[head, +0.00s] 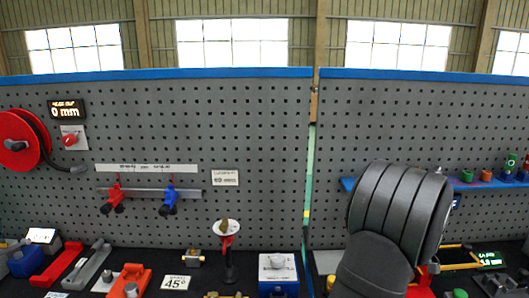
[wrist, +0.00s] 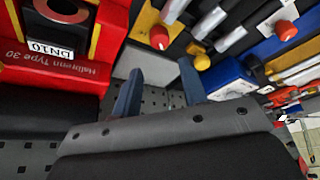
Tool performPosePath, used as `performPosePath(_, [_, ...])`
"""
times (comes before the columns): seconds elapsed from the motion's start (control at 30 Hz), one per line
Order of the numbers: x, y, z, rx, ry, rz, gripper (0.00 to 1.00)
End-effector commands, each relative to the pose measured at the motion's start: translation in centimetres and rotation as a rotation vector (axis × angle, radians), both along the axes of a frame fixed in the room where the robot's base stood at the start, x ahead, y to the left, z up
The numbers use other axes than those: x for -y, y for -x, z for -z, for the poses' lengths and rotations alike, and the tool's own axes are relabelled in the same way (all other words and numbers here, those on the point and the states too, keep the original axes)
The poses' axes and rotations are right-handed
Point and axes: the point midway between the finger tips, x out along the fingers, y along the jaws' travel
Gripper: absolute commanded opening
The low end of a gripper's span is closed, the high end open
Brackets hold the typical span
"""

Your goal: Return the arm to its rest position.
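My gripper (wrist: 160,68) shows in the wrist view as two blue fingers standing apart, with nothing held between them. Behind the gap are a grey-white block and a perforated panel. In the head view my dark ribbed arm rises at the right, in front of the pegboard (head: 265,150), and hides part of the bench and shelf. My gripper itself cannot be made out in the head view.
A red block labelled DN10 (wrist: 92,50) is close on the left in the wrist view. A blue block (wrist: 229,77) is on the right. A red hose reel (head: 18,140) hangs at far left in the head view. A blue shelf (head: 490,184) holds small coloured parts. Tools crowd the dark bench.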

Motion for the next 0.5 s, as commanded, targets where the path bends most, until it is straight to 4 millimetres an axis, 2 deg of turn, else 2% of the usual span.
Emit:
performPosePath(0.1, [0.8,0.6,-2.4,0.003,0.004,0.002,0.39])
performPosePath(0.37, [2.2,2.1,-7.1,0.001,0.003,0.001,0.39])
performPosePath(0.5, [1.2,1.3,-4.1,-0.004,-0.002,-0.002,0.39])
